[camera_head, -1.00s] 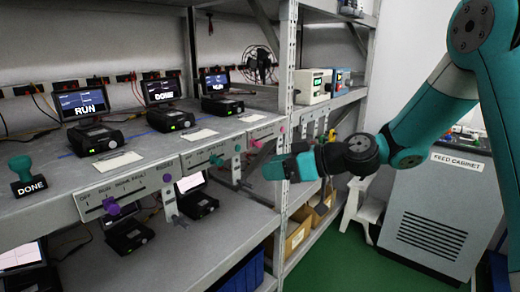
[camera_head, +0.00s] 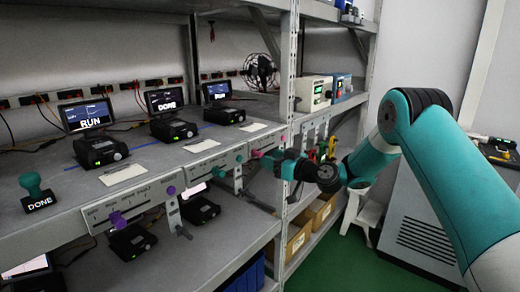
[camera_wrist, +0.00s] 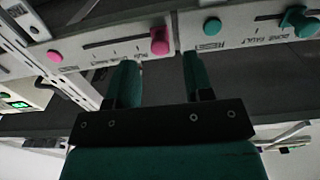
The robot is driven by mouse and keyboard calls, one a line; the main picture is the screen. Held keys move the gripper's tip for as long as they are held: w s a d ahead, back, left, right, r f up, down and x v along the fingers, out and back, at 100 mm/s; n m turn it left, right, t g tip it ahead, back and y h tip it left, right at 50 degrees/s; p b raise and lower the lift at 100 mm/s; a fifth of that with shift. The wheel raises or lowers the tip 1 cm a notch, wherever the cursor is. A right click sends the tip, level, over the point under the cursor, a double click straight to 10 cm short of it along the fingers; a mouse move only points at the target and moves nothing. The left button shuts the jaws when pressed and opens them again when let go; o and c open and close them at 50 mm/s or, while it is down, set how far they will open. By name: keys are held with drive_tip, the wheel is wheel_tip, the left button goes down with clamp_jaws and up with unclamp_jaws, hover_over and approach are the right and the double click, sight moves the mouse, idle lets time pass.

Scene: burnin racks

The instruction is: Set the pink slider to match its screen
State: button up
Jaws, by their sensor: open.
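The pink slider's knob (camera_head: 257,153) sits near the left end of its slot on the shelf-edge panel. In the wrist view the pink knob (camera_wrist: 159,41) is at the right end of the slot, because that picture is turned over. A round pink button (camera_wrist: 55,55) marks the panel's other end. The screen (camera_head: 217,92) above this panel appears to read RUN. My gripper (camera_head: 278,160) is in front of the panel, just right of the knob. In the wrist view my open gripper (camera_wrist: 160,72) has the knob beyond its fingertips, roughly between them, apparently untouched.
A teal knob (camera_head: 217,172) and a purple knob (camera_head: 117,219) are on neighbouring panels to the left. A metal upright (camera_head: 290,100) stands close behind my gripper. Open floor (camera_head: 340,265) lies below.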

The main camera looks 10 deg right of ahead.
sight(260, 155)
drive_tip(key=p+x, duration=0.1)
drive_tip(key=x, duration=0.4)
drive_tip(key=shift+w+a, duration=0.1)
